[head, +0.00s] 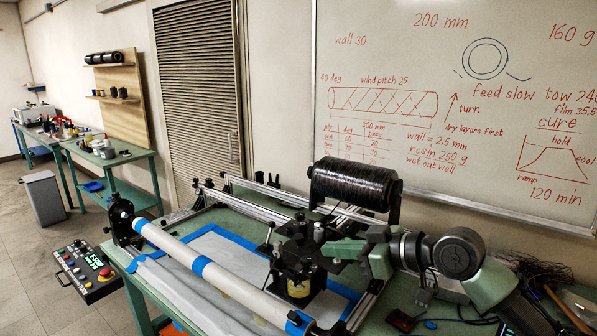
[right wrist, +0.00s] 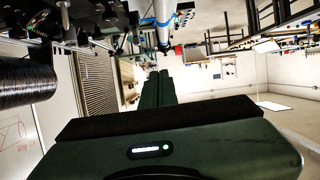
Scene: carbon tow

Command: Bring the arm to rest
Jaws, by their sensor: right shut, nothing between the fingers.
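My right gripper (head: 335,250) comes in from the right over the green bench. Its green fingers are together and empty, close beside the black winding carriage (head: 299,258). In the right wrist view the closed fingers (right wrist: 160,78) point away from the camera, with nothing between them. The black tow spool (head: 352,184) sits just above and behind my gripper, and shows at the left of the right wrist view (right wrist: 28,92). The pale mandrel tube (head: 225,272) with blue tape bands lies across the winder, left of the carriage. My left gripper is not in view.
The metal rails (head: 270,208) of the winder run along the bench. A control box (head: 88,272) with buttons hangs at the bench's left end. A whiteboard (head: 480,120) stands behind. Dark small items and cables (head: 425,318) lie at the front right.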

